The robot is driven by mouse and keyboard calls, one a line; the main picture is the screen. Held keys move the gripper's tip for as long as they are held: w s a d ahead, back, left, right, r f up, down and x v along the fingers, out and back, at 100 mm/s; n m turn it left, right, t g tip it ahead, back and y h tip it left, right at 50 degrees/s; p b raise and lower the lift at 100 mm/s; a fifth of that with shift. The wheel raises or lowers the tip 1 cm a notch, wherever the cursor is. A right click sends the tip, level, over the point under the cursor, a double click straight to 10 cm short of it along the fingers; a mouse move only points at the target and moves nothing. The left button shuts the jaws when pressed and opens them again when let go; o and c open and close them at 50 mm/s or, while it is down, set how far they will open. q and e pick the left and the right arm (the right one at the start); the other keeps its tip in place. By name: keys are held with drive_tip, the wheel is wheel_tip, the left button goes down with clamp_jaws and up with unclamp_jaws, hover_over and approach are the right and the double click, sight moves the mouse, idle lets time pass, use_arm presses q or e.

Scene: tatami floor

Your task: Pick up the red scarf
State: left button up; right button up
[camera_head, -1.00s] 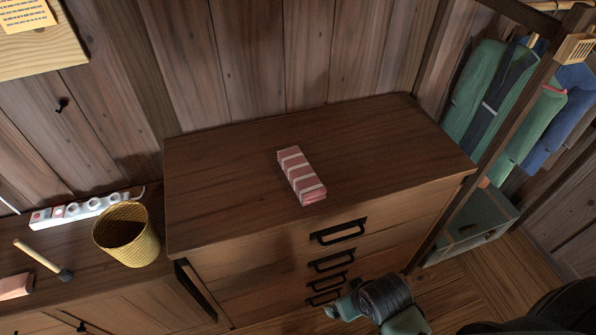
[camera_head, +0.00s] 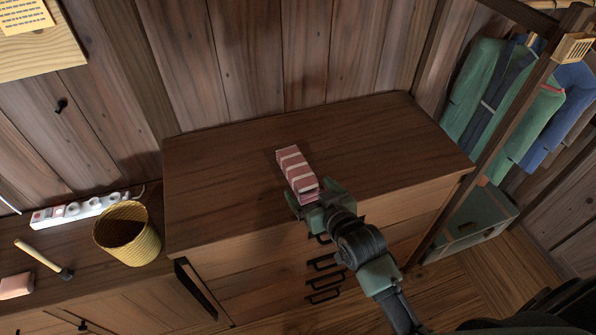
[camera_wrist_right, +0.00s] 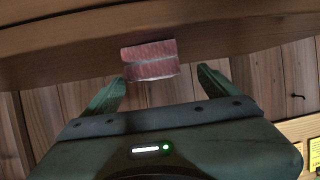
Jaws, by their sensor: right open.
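The red scarf (camera_head: 296,172) is folded into a long, narrow bundle with pale stripes. It lies on top of the wooden drawer chest (camera_head: 220,190). My right gripper (camera_head: 311,196) is at the scarf's near end, its two fingers spread to either side of that end. In the right wrist view the scarf (camera_wrist_right: 149,60) shows beyond and between the open fingertips (camera_wrist_right: 160,80), and I see no grip on it. My left gripper is not in view.
A woven basket (camera_head: 127,234) and a power strip (camera_head: 80,208) are left of the chest. A mallet (camera_head: 44,258) lies farther left. Clothes (camera_head: 500,105) hang on a rack at the right. The chest top around the scarf is clear.

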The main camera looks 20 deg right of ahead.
sight(305, 179)
drive_tip(key=x, duration=0.2)
drive_tip(key=p+x, duration=0.1)
drive_tip(key=x, duration=0.2)
drive_tip(key=shift+w+d+r+p, duration=0.25)
drive_tip(key=shift+w+p, duration=0.15)
drive_tip(key=shift+w, duration=0.1)
drive_tip(key=shift+w+f, duration=0.25)
drive_tip(key=shift+w, duration=0.1)
drive_tip(key=c, duration=1.4)
drive_tip(key=shift+c, duration=0.6)
drive_tip(key=shift+r, duration=0.2)
